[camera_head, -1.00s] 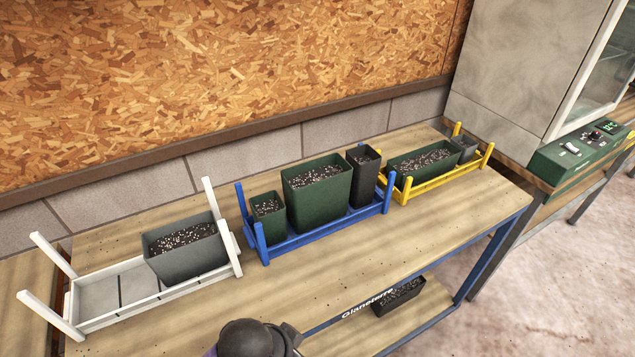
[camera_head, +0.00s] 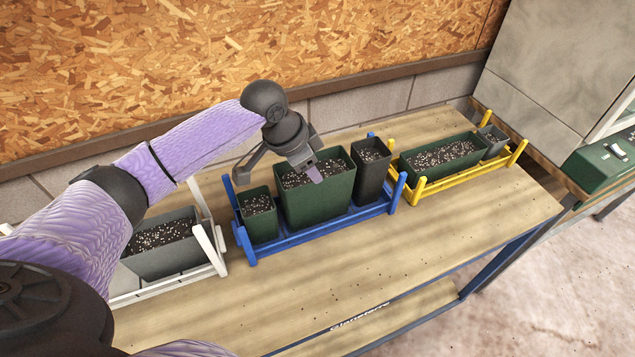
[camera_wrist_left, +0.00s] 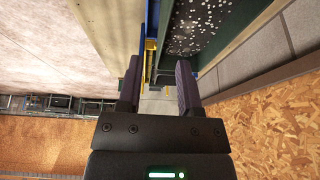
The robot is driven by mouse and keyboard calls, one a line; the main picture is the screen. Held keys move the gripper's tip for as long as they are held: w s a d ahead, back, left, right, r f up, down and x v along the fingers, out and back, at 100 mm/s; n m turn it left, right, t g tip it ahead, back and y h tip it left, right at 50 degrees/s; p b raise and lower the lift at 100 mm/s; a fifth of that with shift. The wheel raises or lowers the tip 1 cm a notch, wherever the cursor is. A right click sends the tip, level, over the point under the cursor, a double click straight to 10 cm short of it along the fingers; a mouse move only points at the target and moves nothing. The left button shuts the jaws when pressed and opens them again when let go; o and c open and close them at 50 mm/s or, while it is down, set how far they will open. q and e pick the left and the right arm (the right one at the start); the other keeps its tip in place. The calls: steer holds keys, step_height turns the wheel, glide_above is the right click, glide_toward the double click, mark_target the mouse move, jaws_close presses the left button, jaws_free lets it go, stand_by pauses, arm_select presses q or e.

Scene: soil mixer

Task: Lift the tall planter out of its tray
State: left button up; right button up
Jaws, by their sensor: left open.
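The blue tray (camera_head: 310,230) holds three soil-filled planters: a small green one (camera_head: 262,228) at the left, a large tall green one (camera_head: 320,205) in the middle and a tall, narrow dark grey one (camera_head: 370,178) at the right. All stand upright. My left gripper (camera_head: 278,178) is open and empty, above the left part of the large green planter, hiding some of its soil and rim. In the left wrist view the open fingers (camera_wrist_left: 158,85) point past a green planter's rim and soil (camera_wrist_left: 200,25). My right gripper is not in view.
A white tray (camera_head: 175,287) with a grey planter (camera_head: 165,255) stands left, partly behind my arm. A yellow tray (camera_head: 465,175) with a long green planter (camera_head: 440,160) and a small grey one (camera_head: 490,142) stands right. The table front (camera_head: 330,275) is clear. A chipboard wall stands behind.

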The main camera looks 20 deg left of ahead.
mark_target(315, 192)
arm_select(q)
steer(key=x, duration=0.3)
steer(key=b+x, duration=0.1)
steer(key=x, duration=0.1)
steer(key=shift+w+a+f, duration=0.15)
steer(key=shift+w+f, duration=0.1)
steer(key=shift+f, duration=0.3)
jaws_close()
steer(key=shift+f, duration=0.1)
stand_by(0.9)
